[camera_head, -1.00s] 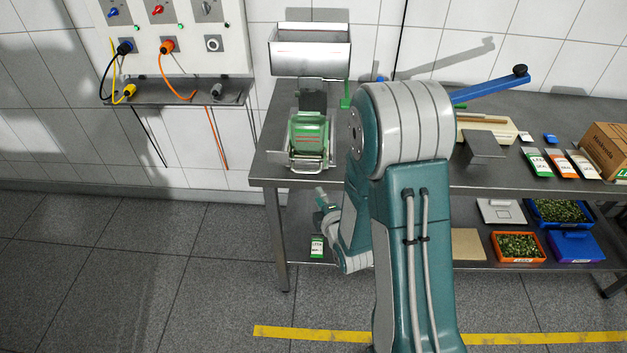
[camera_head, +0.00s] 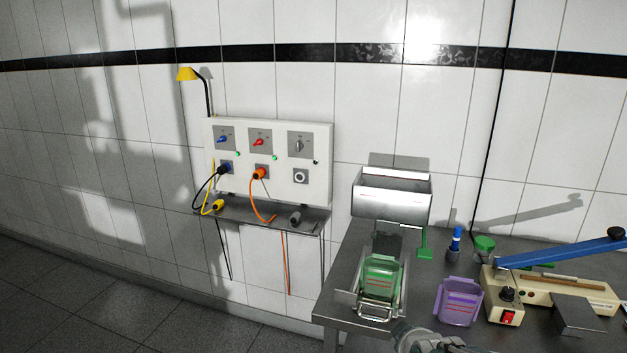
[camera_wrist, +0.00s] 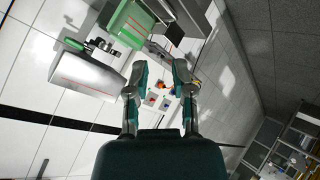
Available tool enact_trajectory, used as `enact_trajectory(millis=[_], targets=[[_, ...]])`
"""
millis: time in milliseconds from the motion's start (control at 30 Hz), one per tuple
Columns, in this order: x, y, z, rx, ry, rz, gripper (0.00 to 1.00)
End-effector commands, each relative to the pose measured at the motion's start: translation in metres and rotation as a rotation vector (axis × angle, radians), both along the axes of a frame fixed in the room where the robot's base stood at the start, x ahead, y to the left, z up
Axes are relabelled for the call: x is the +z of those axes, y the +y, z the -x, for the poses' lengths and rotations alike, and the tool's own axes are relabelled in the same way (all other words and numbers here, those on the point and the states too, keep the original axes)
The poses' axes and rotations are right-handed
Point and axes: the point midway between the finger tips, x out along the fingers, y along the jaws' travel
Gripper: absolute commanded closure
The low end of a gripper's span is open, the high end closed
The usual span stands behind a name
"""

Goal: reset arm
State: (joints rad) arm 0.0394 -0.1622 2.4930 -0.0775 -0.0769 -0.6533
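My gripper (camera_wrist: 158,64) shows in the wrist view with its two teal and grey fingers apart. Nothing is held between them; the distant wall panel shows through the gap. In the head view only a small grey piece, probably of my arm, shows at the bottom edge, in front of the steel table (camera_head: 338,303). Most of the arm is out of that view.
A green container (camera_head: 382,277) sits in a metal holder below a steel hopper (camera_head: 391,207). A purple container (camera_head: 458,301) and a sealer with a blue lever (camera_head: 560,251) stand to the right. A switch panel (camera_head: 268,160) with cables hangs on the wall. Floor at left is clear.

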Motion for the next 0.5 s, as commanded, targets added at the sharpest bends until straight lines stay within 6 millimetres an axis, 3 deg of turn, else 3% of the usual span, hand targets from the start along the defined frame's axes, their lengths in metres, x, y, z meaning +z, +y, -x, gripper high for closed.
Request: enact_trajectory(millis=[200, 500], targets=[[0.038, 0.004, 0.06, -0.188, 0.13, -0.194, 0.69], [0.068, 0.013, 0.154, -0.452, 0.31, -0.417, 0.69]])
